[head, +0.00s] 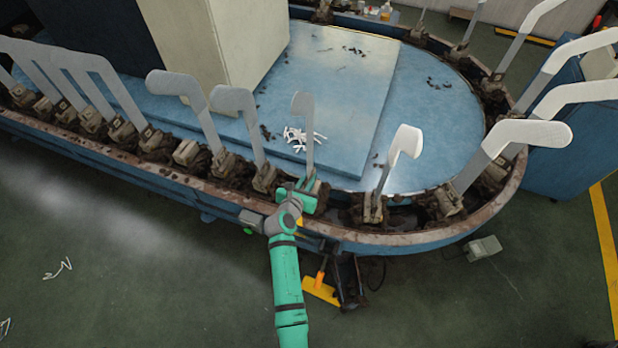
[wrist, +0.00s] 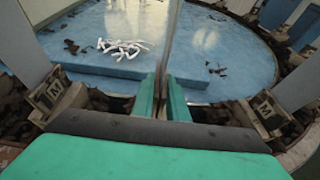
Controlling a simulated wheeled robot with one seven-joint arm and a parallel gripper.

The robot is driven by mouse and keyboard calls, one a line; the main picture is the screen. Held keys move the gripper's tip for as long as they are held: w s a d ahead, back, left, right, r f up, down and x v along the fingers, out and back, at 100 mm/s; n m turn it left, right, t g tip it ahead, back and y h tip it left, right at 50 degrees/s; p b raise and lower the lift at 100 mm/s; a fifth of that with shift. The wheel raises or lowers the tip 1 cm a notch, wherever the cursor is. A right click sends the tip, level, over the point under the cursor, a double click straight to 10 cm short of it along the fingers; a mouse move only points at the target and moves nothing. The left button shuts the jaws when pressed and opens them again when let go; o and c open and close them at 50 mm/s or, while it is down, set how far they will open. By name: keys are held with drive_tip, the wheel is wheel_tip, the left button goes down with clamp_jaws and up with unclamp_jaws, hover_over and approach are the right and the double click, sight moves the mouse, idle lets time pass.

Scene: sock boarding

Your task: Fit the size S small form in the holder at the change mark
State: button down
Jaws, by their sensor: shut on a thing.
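My gripper (head: 310,190) is shut on a grey flat form (head: 304,108), at the near rim of the oval machine. The form stands about upright, its rounded end up. In the wrist view the form (wrist: 169,40) rises between the two green fingers (wrist: 162,98). Its lower end and any holder under it are hidden by my gripper, so I cannot tell if it is seated. No size letter shows on it. A small yellow patch (head: 300,224) on the rim beside my wrist may be the change mark.
Holders with forms stand close on both sides: a left one (wrist: 52,92) and a right one (wrist: 264,110), each lettered M. A white-tipped form (head: 404,142) leans at right. White scraps (head: 302,136) lie on the blue deck (head: 420,110). A yellow-orange tool (head: 321,288) hangs below the rim.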

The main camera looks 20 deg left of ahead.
drive_tip(key=shift+f, duration=1.95)
drive_tip(key=c, duration=1.7)
unclamp_jaws()
drive_tip(key=shift+o, duration=0.2)
drive_tip(key=v, duration=1.1)
drive_tip(key=shift+w+a, duration=0.1)
